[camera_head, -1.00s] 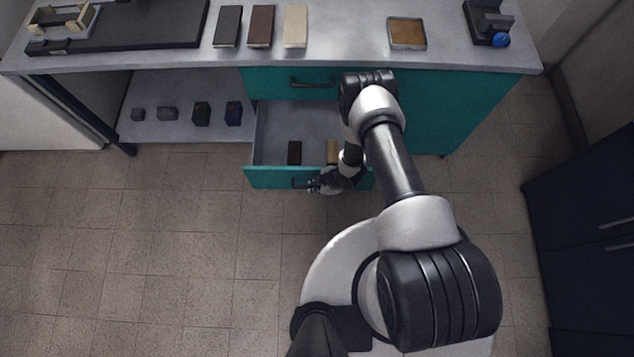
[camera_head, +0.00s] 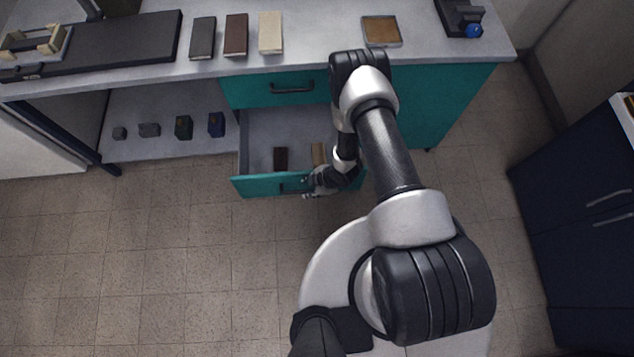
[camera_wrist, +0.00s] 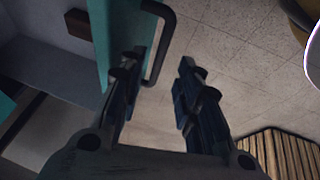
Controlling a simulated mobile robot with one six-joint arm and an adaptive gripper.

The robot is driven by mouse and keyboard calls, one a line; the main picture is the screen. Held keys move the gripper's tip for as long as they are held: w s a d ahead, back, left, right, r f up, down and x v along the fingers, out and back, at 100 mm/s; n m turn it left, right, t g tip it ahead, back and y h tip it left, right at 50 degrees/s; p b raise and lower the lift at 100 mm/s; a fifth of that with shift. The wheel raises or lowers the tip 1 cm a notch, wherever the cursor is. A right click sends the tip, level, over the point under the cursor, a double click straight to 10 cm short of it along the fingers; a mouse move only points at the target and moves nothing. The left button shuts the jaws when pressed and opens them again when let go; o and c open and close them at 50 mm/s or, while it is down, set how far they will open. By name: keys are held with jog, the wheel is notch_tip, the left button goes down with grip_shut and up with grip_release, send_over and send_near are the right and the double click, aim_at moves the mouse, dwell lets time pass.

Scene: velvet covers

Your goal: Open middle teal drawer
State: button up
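A teal drawer (camera_head: 256,187) below the closed top drawer stands pulled well out from the cabinet. Its inside shows a dark brown block (camera_head: 280,158) and a tan block (camera_head: 318,153). My gripper (camera_head: 308,186) is at the drawer front, beside the dark handle (camera_head: 290,188). In the wrist view my gripper (camera_wrist: 161,60) has its two fingers apart. The handle (camera_wrist: 160,50) shows just past and between the fingertips, and nothing is clamped. The teal drawer front (camera_wrist: 124,30) is beside the left finger.
The closed teal top drawer (camera_head: 272,90) is above. The grey countertop (camera_head: 330,35) holds several blocks and a tray (camera_head: 381,31). An open shelf (camera_head: 150,115) at left holds small objects. A dark blue cabinet (camera_head: 580,210) stands at right. The tiled floor at left is clear.

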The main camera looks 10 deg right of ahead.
jog(key=v, duration=0.7)
jog(key=shift+w, duration=0.1)
